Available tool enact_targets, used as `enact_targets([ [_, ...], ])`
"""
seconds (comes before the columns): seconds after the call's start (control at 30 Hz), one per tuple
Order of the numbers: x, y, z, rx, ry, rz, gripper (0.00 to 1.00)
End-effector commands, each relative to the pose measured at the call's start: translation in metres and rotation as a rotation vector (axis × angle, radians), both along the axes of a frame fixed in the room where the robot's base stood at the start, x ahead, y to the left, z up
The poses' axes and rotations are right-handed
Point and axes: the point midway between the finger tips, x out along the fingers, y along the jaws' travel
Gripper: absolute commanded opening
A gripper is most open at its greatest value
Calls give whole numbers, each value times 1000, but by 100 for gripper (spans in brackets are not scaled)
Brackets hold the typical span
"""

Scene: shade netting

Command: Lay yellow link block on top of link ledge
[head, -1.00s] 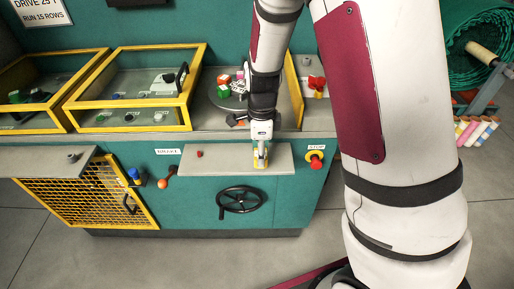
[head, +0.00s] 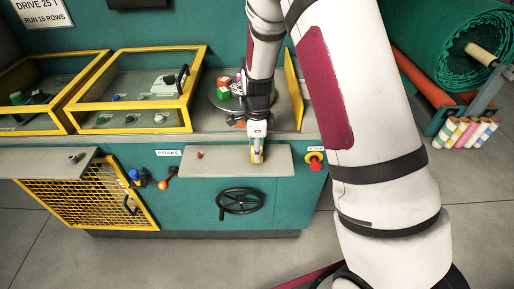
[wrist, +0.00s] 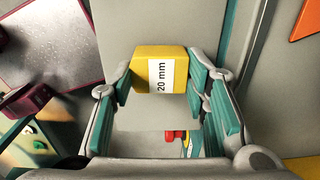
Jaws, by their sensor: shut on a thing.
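My gripper (head: 257,148) is shut on the yellow link block (wrist: 160,69). In the wrist view the block sits between the two fingers, with a white "20 mm" label facing the camera. The link ledge (head: 222,163) seems to be the grey shelf on the front of the teal cabinet. The gripper and block are over its right part. I cannot tell whether the block touches the shelf.
A small red piece (head: 200,155) lies on the shelf's left part. A black handwheel (head: 240,200) is below it, a red stop button (head: 315,160) to the right, and an orange-knobbed lever (head: 163,184) to the left. A turntable with coloured pieces (head: 223,90) is behind.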

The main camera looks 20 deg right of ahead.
Motion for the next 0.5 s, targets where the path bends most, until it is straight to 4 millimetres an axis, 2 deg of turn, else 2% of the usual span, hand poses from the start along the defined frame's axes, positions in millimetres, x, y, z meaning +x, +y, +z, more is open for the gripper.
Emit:
enact_targets([
  [0.07, 0, 0, -2, 0, 0, 0, 0],
  [0.1, 0, 0, -3, 0, 0, 0, 44],
  [0.2, 0, 0, -3, 0, 0, 0, 62],
  [0.5, 0, 0, -2, 0, 0, 0, 62],
])
